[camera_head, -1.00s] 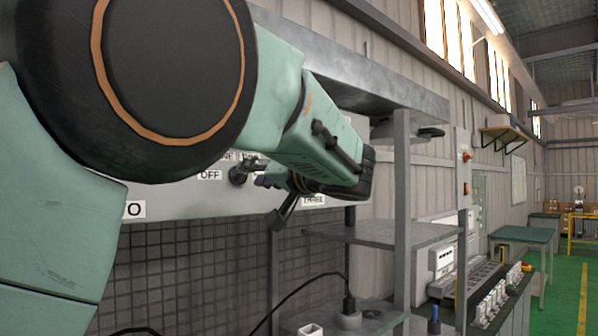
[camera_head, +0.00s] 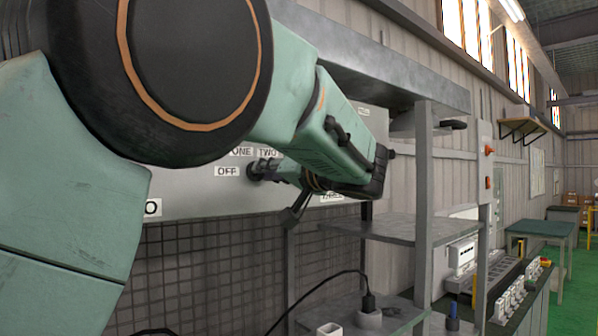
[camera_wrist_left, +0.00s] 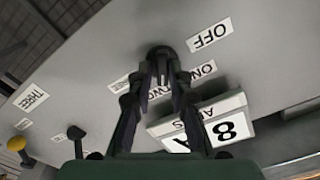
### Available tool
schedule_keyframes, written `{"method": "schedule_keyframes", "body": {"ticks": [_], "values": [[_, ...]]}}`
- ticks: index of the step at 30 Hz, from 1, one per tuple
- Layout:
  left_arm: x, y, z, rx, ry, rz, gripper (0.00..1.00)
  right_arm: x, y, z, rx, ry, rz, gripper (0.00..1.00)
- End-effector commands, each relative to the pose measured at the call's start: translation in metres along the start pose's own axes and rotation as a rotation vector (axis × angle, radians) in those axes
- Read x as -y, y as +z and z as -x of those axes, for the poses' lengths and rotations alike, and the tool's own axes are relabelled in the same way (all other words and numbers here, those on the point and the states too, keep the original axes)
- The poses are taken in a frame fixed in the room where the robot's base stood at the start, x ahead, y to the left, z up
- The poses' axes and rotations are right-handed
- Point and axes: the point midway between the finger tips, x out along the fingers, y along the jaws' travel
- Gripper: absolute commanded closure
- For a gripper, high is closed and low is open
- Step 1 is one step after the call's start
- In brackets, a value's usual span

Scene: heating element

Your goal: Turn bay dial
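The black bay dial (camera_head: 256,170) sits on a grey panel (camera_head: 190,203), beside labels reading OFF, ONE and TWO. In the left wrist view the dial (camera_wrist_left: 160,54) is straight ahead, with the OFF label (camera_wrist_left: 209,34) to its upper right. My left gripper (camera_head: 266,170) is at the dial, seen from the side and partly covered by its own wrist. In the left wrist view the gripper (camera_wrist_left: 162,76) has its fingertips on either side of the dial's knob, with a gap between them. Whether they touch it is unclear. My right gripper is out of view.
Grey shelves (camera_head: 400,229) and a post stand right of my arm. A black cable (camera_head: 320,285) hangs below.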

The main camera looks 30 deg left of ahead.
Motion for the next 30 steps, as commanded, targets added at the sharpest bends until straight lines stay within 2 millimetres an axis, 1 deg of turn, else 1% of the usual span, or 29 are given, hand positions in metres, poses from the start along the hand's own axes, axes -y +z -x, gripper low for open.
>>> {"method": "schedule_keyframes", "body": {"ticks": [1, 5, 14, 20, 26, 30], "values": [[0.0, 0.0, 0.0, -0.001, 0.002, 0.0, 0.89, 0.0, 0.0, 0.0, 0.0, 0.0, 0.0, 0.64], [-0.001, 0.0, -0.001, -0.001, 0.003, 0.0, 1.0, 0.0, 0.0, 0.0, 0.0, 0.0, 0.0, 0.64], [-0.001, 0.0, -0.002, 0.0, 0.002, -0.001, 1.0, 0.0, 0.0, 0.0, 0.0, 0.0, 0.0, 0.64], [-0.001, 0.001, -0.002, 0.0, 0.002, -0.035, 1.0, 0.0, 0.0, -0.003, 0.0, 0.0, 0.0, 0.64], [-0.001, 0.001, -0.002, 0.0, 0.002, -0.142, 1.0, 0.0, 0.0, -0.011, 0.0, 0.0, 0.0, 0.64], [-0.002, 0.001, -0.002, 0.0, 0.001, -0.26, 1.0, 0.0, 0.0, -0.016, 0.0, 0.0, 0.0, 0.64]]}}
